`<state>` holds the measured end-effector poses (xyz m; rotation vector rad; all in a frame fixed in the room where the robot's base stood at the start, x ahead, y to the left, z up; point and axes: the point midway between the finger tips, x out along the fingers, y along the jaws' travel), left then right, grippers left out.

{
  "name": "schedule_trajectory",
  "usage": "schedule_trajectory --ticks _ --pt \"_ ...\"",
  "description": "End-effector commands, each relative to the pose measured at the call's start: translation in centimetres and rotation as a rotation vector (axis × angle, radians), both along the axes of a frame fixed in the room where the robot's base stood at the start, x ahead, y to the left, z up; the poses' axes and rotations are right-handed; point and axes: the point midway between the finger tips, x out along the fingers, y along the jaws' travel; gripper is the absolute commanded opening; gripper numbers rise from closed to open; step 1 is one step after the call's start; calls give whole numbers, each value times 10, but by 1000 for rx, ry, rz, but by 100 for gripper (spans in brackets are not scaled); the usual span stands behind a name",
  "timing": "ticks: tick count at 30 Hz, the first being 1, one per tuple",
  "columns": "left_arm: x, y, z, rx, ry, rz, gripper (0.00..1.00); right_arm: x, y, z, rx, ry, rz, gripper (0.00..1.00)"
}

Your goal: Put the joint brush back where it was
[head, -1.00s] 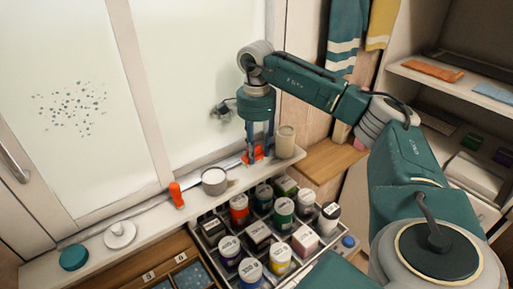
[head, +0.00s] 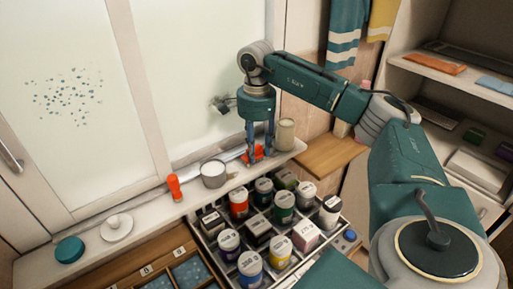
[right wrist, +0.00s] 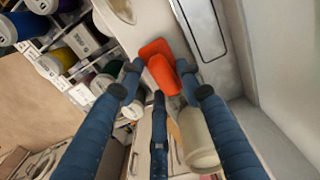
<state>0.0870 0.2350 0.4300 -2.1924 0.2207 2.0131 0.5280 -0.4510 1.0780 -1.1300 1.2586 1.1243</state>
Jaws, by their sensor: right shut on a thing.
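An orange-red object (head: 253,154), apparently the joint brush, is at the back ledge below the frosted glass door. My right gripper (head: 259,160) points down onto it, with its blue fingers closed around it. In the right wrist view the orange-red piece (right wrist: 159,70) sits between the fingertips of my right gripper (right wrist: 160,74), low over or on the pale ledge. I cannot tell whether it touches the ledge. Its bristles cannot be made out. My left gripper is not in view.
A cream cup (head: 285,134) stands close right of the gripper. A white-filled tin (head: 213,174) and an upright orange tube (head: 174,188) stand to the left on the ledge. A tray of paint jars (head: 330,236) lies in front. The ledge is clear between tube and white dish (head: 117,228).

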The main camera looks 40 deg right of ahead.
Motion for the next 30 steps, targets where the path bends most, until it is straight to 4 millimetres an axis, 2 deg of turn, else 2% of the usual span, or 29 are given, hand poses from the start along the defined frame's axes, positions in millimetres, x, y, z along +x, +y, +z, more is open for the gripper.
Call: schedule_trajectory --ticks 6,7,9,10,18,22,26,30 --pt "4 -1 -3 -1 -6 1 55 0 0 -5 0 0 0 7" --pt "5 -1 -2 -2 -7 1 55 0 0 -4 0 0 0 42" --pt "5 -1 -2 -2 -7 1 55 0 0 -4 0 0 0 56" --pt "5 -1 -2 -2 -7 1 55 0 0 -4 0 0 0 58" --pt "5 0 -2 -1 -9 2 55 0 0 -4 0 0 0 58" --pt "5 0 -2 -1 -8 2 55 1 0 5 0 -2 0 58" --pt "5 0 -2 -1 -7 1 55 1 0 28 0 -5 -1 58" --pt "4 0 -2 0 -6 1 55 1 1 60 1 -6 1 58"
